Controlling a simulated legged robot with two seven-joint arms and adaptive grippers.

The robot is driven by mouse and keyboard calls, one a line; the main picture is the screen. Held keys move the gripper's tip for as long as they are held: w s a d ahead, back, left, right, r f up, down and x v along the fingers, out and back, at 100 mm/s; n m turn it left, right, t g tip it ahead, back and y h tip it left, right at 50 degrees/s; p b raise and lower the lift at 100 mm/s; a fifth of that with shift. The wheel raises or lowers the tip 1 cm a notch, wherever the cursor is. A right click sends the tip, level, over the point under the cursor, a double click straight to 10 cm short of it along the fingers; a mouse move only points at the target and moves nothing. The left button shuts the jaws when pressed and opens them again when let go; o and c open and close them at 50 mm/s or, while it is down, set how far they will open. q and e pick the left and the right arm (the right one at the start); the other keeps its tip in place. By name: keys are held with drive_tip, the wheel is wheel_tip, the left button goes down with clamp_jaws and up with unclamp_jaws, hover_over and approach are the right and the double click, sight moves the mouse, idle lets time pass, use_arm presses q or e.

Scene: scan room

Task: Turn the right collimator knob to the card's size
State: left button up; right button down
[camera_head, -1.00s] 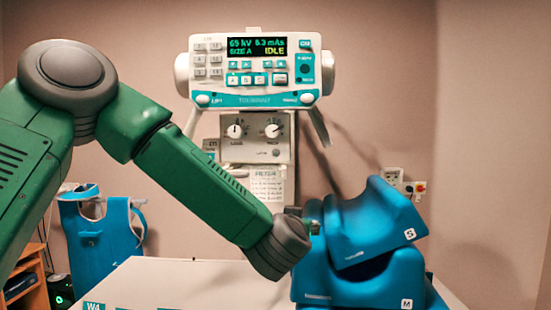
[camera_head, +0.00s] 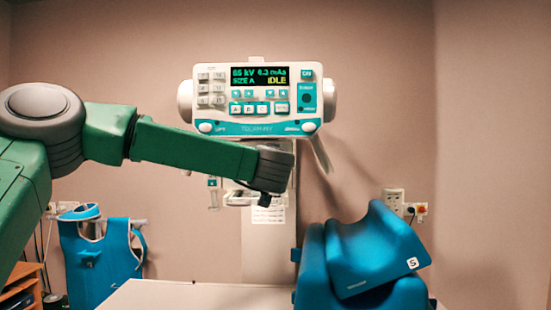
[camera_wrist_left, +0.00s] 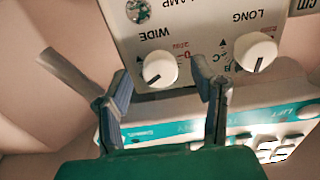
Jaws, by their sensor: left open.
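In the left wrist view the collimator panel (camera_wrist_left: 190,20) appears upside down with two white knobs. The WIDE knob (camera_wrist_left: 160,68), the right one when seen upright, shows between the fingertips of my left gripper (camera_wrist_left: 161,78). Its dark pointer line points to the lower left of the picture. The fingers are open, one on each side of the knob, with gaps; how deep they reach is unclear. The LONG knob (camera_wrist_left: 256,51) is outside the fingers. In the head view my left wrist covers the panel and hides both knobs. My right gripper is not in view.
The tube console (camera_head: 256,128) with its lit display (camera_head: 259,76) reading SIZE A and IDLE is just above my forearm. A printed sheet (camera_head: 268,215) hangs below my wrist. Blue foam blocks (camera_head: 375,250) stand on the table (camera_head: 190,296) at right. A blue apron (camera_head: 97,258) hangs left.

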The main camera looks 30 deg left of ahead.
use_arm(q)
drive_tip(key=shift+x, duration=1.5)
drive_tip(key=shift+c, duration=0.8)
drive_tip(key=c, duration=1)
